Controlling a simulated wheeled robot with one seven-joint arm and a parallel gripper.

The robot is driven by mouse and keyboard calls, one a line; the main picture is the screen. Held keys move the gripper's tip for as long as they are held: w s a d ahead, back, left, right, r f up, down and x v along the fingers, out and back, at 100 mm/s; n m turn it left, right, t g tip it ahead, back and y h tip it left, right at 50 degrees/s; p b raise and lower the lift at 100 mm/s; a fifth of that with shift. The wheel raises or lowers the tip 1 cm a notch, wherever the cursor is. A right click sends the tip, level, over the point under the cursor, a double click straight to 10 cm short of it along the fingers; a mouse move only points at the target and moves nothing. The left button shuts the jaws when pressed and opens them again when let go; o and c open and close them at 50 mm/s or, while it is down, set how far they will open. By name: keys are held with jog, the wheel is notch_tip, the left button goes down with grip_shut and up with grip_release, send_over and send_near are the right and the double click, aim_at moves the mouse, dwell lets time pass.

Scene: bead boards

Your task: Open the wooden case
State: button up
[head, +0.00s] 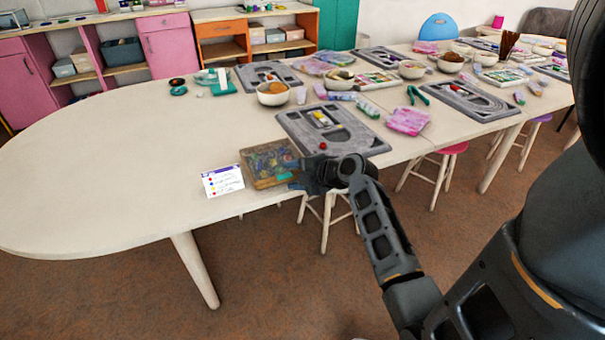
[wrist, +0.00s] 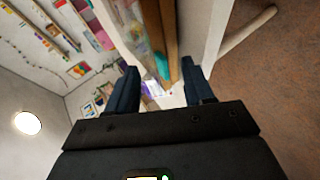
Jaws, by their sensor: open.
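The wooden case (head: 250,178) stands near the table's front edge, with a see-through top over colourful beads and a teal tab (head: 284,177) at its front right. The lid looks shut. My gripper (head: 304,178) is at the case's right front corner, close to the tab. In the wrist view, the case's wooden side (wrist: 168,32) and the teal tab (wrist: 162,66) show beyond and between the two dark fingers (wrist: 160,84). The fingers are apart with nothing held. I cannot tell whether they touch the case.
Bowls (head: 272,94) and more boards are farther back. The table's left end is clear.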

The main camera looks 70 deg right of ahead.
jog(key=shift+w+d+f, duration=0.2)
jog(key=shift+w+f, duration=0.1)
jog(key=shift+w, duration=0.25)
jog(key=shift+c, duration=0.5)
grip_shut()
jog(key=r+p, duration=0.2)
jog(key=p, duration=0.1)
jog(key=g+p, duration=0.1)
jog(key=shift+w+d+r+y+p, duration=0.15)
jog(key=shift+d+r+y+p, duration=0.1)
jog(key=shift+r+y+p, duration=0.15)
jog(key=shift+w+d+r+m+g+p, duration=0.1)
jog(key=shift+r+m+g+p, duration=0.3)
jog(key=shift+p, duration=0.45)
jog(key=shift+y, duration=0.3)
